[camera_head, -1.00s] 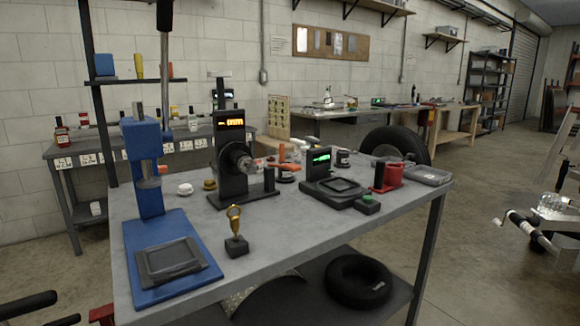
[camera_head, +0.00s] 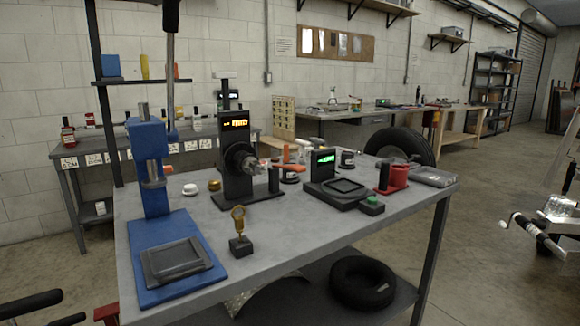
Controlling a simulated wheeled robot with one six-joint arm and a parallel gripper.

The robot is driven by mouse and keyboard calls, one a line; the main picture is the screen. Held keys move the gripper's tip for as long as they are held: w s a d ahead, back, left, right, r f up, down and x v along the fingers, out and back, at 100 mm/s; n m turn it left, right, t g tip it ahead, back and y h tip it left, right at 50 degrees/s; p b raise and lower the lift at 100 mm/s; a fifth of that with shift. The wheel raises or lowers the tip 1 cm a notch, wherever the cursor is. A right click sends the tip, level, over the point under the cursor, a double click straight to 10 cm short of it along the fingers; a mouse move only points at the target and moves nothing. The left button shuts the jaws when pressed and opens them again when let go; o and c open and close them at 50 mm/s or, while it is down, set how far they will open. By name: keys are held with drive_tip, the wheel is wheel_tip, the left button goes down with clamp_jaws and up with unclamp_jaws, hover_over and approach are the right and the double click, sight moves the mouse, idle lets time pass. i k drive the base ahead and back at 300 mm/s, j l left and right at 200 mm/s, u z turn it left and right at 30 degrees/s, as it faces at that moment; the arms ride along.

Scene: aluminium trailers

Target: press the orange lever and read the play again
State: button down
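The orange lever (camera_head: 289,168) sticks out to the right of a black upright test stand (camera_head: 236,165) on the grey bench (camera_head: 300,227). A metal hub or spindle (camera_head: 247,161) sits at the stand's front, beside the lever. The stand carries a small display with orange digits (camera_head: 236,123), too small to read surely. A brass dial gauge (camera_head: 238,219) stands on a dark block in front of the stand; its face is too small to read. My gripper is not in view, and nothing visible touches the lever.
A blue press (camera_head: 150,170) with a tall lever stands at the bench's left. A black scale (camera_head: 337,193) with a green display, a green button box (camera_head: 372,205), a red holder (camera_head: 393,177) and a grey tray (camera_head: 432,176) stand right.

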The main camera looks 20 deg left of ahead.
sight(296, 168)
drive_tip(key=i+l, duration=0.1)
drive_tip(key=i, duration=0.25)
drive_tip(key=i+u, duration=0.1)
drive_tip(key=u, duration=1.5)
